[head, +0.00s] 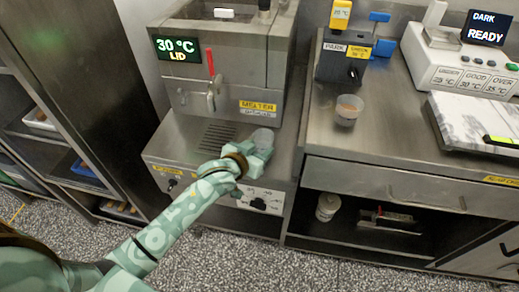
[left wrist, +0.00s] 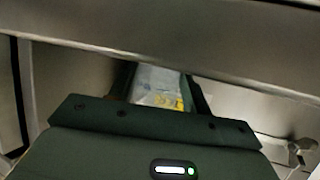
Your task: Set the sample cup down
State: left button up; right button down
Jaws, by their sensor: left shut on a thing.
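My left gripper (head: 260,146) is shut on a clear, pale sample cup (head: 262,137) at the right part of the melter's front ledge (head: 180,143). The cup's upper part shows beyond the fingers; I cannot tell whether its base touches the steel. In the left wrist view the cup (left wrist: 158,88) shows between the two dark fingers, with a yellow mark on it. A second clear cup (head: 347,109) with something brownish in it stands on the steel counter to the right. My right gripper is not in view.
The melter (head: 225,60) has a red-handled tap (head: 211,85) and a drip grille (head: 217,136) left of my gripper. A dark holder (head: 341,65) stands at the back of the counter (head: 400,150). A scale-like device (head: 460,65) and marble slab (head: 475,120) are at right.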

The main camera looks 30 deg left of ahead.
pick_arm(q)
jog(key=o, duration=1)
